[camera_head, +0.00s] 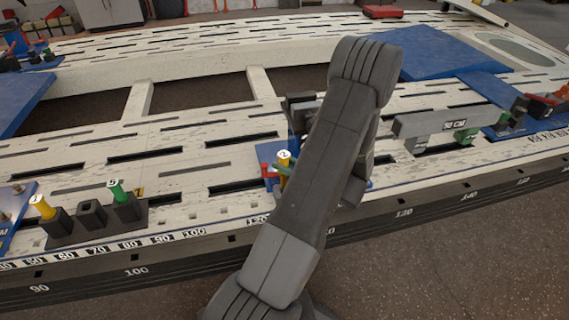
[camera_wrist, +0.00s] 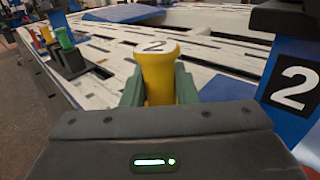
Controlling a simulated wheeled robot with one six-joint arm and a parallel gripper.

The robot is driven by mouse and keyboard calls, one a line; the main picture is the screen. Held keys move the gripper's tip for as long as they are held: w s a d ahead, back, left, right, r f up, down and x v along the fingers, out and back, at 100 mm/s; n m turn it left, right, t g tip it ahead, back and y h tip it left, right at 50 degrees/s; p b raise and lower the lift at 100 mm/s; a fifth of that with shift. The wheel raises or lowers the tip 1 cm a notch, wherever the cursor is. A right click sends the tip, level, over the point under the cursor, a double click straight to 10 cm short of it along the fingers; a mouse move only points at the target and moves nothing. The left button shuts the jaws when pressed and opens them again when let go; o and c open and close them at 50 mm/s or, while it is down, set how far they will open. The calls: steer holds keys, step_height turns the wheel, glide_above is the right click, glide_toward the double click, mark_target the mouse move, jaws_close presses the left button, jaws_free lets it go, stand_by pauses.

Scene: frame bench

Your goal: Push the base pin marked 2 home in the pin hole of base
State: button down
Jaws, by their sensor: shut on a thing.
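The yellow base pin marked 2 (camera_wrist: 159,75) stands in the middle of the wrist view, its flared, numbered top up. My gripper (camera_wrist: 157,92) is shut on it, with a grey-green finger on each side. In the head view the yellow top of the pin (camera_head: 284,156) shows just left of my arm, over a blue base (camera_head: 262,152). My arm covers much of that base and most of my gripper. The pin's lower end and the pin hole are hidden, so I cannot tell how deep the pin sits.
A dark holder (camera_head: 92,218) with yellow and green pins stands at left on the slotted bench. A grey bar (camera_head: 450,122) lies right of my arm.

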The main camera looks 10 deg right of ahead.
mark_target(284, 181)
steer(key=shift+f+b, duration=2.75)
steer(key=shift+f, duration=1.35)
steer(key=c, duration=1.1)
jaws_free()
steer(key=shift+o, duration=0.2)
steer(key=p+v, duration=0.4)
steer(key=v, duration=1)
steer(key=shift+w+a+r, duration=0.1)
steer(key=shift+a, duration=0.05)
steer(key=b+x, duration=0.4)
steer(key=x, duration=0.9)
steer(key=shift+w+a, duration=0.25)
steer(key=shift+r, duration=0.25)
